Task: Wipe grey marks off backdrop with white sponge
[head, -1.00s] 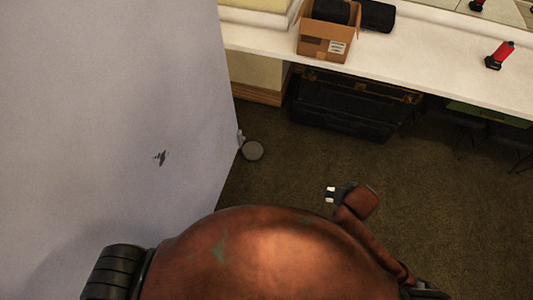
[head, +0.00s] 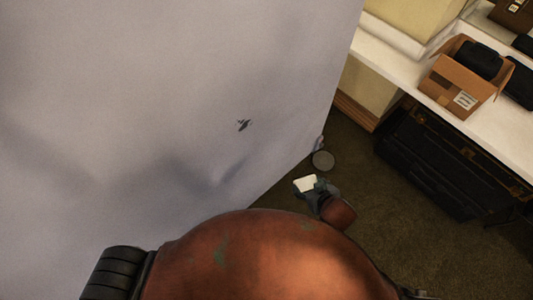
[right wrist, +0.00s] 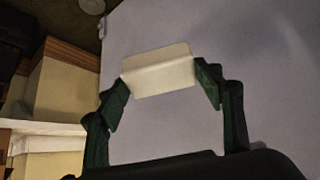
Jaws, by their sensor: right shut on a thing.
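The pale grey-lilac backdrop (head: 130,110) fills the left and middle of the head view. A small dark grey mark (head: 243,125) is on it, right of the middle of its visible part. My right gripper (head: 308,186) is shut on the white sponge (head: 305,183), just right of the backdrop's edge and below the mark in the picture. In the right wrist view the sponge (right wrist: 159,70) is held between both fingertips, with the backdrop (right wrist: 270,60) behind it. I cannot tell whether they touch. My left gripper is not in view.
A white counter (head: 390,60) runs along the right, with an open cardboard box (head: 463,85) on it. A black case (head: 435,160) stands under the counter. A round grey foot (head: 323,160) is by the backdrop's edge. Brown carpet lies between.

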